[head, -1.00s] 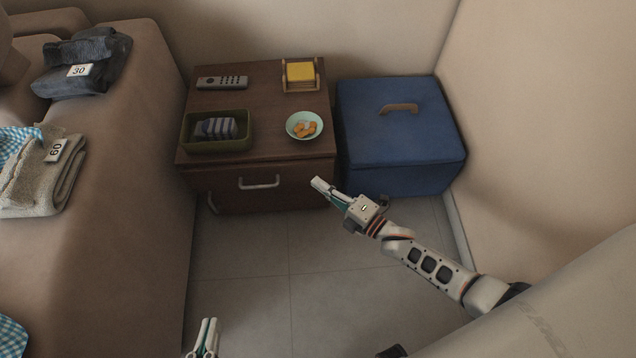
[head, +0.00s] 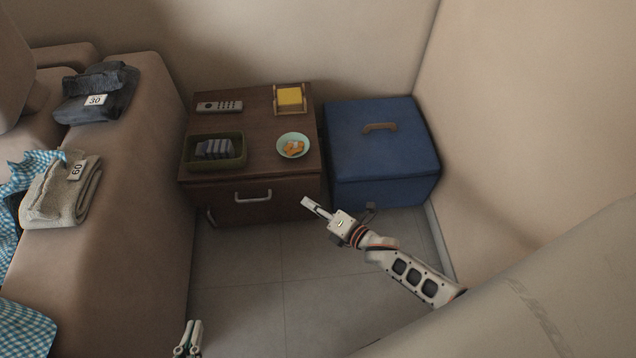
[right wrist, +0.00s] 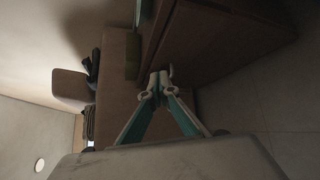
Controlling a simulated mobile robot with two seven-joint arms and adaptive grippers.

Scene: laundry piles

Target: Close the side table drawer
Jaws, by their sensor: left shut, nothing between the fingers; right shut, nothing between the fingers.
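The brown side table (head: 258,120) stands against the back wall in the head view. Its drawer front (head: 285,196) carries a silver handle (head: 253,196). No drawer interior shows, and I cannot tell how far the drawer stands out. My right gripper (head: 305,202) is shut and empty, close to the front's lower right corner; contact cannot be told. In the right wrist view its fingertips (right wrist: 158,80) meet beside dark wood (right wrist: 220,45). My left gripper (head: 188,337) is shut and empty, low at the bottom edge.
On the table are a remote (head: 219,106), a green tray (head: 188,160), a bowl (head: 293,145) and a yellow block in a holder (head: 290,97). A blue box (head: 382,150) stands at the right, a sofa (head: 120,230) at the left. The floor (head: 270,280) between is clear.

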